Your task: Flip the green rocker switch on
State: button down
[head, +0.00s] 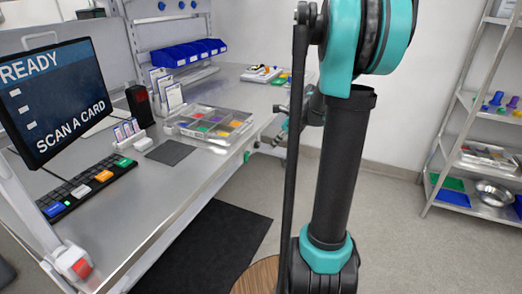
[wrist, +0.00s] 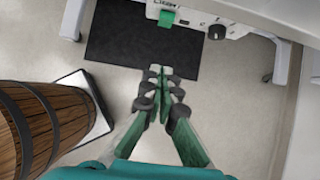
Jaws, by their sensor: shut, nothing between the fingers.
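The green rocker switch (wrist: 167,18) is on a pale panel marked "LIGHT" under the bench edge, at the top of the wrist view. A small green spot, likely the same switch, shows under the bench's front edge in the head view (head: 247,156). I cannot tell which way the rocker is tipped. My gripper (wrist: 161,74) is shut and empty, its fingertips together. In the wrist view the fingertips point toward the panel and appear below the switch, apart from it.
A black knob (wrist: 217,32) sits right of the switch on the panel. A black mat (wrist: 125,45) lies on the floor below. A wooden barrel (wrist: 42,125) stands at the left. The bench (head: 150,185) carries a monitor (head: 50,95) and a compartment tray (head: 208,123).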

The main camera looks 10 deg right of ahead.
aim_at(247, 158)
jog(key=w+a+f, duration=0.5)
jog(key=a+f, duration=0.1)
jog(key=a, duration=0.1)
jog(key=shift+f, duration=0.4)
jog(key=shift+w+a, duration=0.1)
jog(key=shift+a, duration=0.05)
jog(key=shift+w+a+r+g+h, duration=0.3)
jog(key=shift+a+g+h, duration=0.1)
jog(key=shift+a, duration=0.1)
jog(key=shift+d, duration=0.15)
jog(key=shift+r, duration=0.15)
jog(key=shift+r, duration=0.6)
